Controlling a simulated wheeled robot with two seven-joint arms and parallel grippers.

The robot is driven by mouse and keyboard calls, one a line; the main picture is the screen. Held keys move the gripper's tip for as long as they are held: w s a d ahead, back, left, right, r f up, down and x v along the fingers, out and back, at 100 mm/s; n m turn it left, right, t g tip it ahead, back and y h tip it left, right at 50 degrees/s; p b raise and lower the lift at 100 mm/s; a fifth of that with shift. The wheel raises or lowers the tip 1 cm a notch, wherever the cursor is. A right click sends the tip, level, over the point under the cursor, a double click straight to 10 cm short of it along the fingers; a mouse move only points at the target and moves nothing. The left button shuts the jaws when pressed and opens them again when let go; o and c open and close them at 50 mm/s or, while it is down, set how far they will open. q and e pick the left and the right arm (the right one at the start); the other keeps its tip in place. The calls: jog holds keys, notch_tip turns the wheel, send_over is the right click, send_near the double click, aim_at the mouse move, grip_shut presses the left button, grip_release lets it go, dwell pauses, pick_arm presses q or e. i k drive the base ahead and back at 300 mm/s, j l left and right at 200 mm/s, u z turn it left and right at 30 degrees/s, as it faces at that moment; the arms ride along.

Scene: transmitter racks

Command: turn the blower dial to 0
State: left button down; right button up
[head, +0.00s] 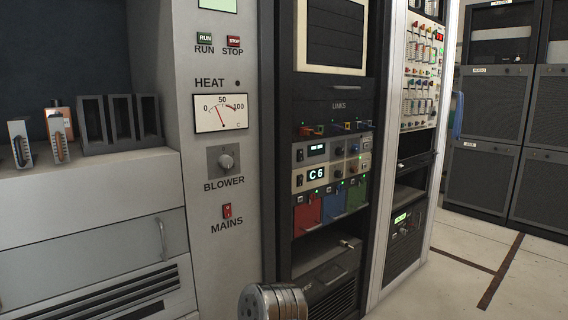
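The blower dial (226,162) is a small round grey knob on a square grey plate. It sits on the pale grey panel (184,70), directly above the word BLOWER. Its scale marks and the setting it points to are too small to read. Neither gripper's fingers show in the head view, and nothing is touching the dial.
Above the dial is the HEAT meter (221,113); below is the red MAINS switch (227,211). RUN (204,41) and STOP (233,41) buttons are higher. A dark equipment rack (335,90) stands to the right.

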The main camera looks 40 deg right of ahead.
aim_at(225, 161)
jog(key=z, duration=1.05)
